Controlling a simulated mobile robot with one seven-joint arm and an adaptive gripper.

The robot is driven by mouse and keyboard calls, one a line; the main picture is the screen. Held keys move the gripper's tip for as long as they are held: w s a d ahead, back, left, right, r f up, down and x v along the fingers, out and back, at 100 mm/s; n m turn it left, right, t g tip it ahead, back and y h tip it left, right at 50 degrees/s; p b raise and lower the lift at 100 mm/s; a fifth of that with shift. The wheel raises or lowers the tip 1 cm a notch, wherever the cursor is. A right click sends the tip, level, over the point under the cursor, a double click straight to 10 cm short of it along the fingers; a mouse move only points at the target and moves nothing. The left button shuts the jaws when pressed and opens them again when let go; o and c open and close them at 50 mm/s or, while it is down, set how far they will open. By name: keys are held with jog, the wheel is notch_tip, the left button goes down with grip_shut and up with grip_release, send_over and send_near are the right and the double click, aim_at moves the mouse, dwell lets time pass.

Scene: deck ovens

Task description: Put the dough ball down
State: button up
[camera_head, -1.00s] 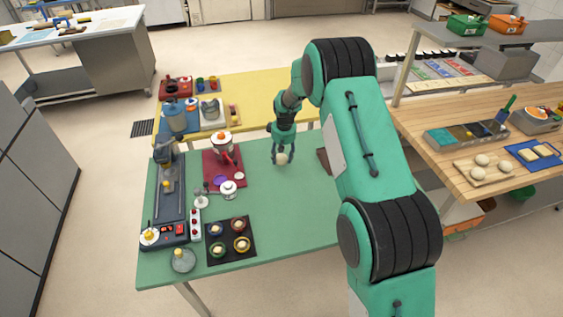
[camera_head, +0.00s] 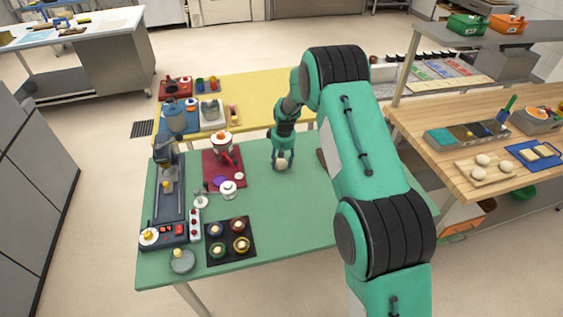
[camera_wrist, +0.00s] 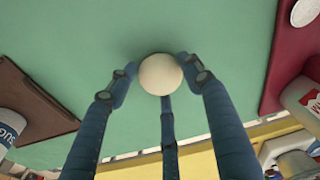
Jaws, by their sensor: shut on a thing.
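The dough ball (camera_head: 281,163) is pale and round. In the head view it sits between the fingertips of my gripper (camera_head: 282,158), at or just above the green table (camera_head: 280,215). The wrist view shows the ball (camera_wrist: 160,74) pinched between the blue fingers of my gripper (camera_wrist: 160,84), with the green surface behind it and a dark shadow along its edge. I cannot tell for certain whether the ball touches the table.
A red mat (camera_head: 223,181) with a red-and-white appliance lies left of my gripper. A dark tray (camera_head: 231,240) with several small bowls is at the front left. A brown board (camera_wrist: 32,98) shows on the wrist view's left. The middle of the green table is clear.

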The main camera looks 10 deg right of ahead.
aim_at(283, 162)
jog(key=shift+f, duration=0.15)
jog(key=o, duration=1.1)
jog(key=r, duration=0.4)
jog(key=s+r+p, duration=0.1)
jog(key=r, duration=0.7)
jog(key=shift+s+d+r, duration=0.1)
jog(key=shift+s+d, duration=0.05)
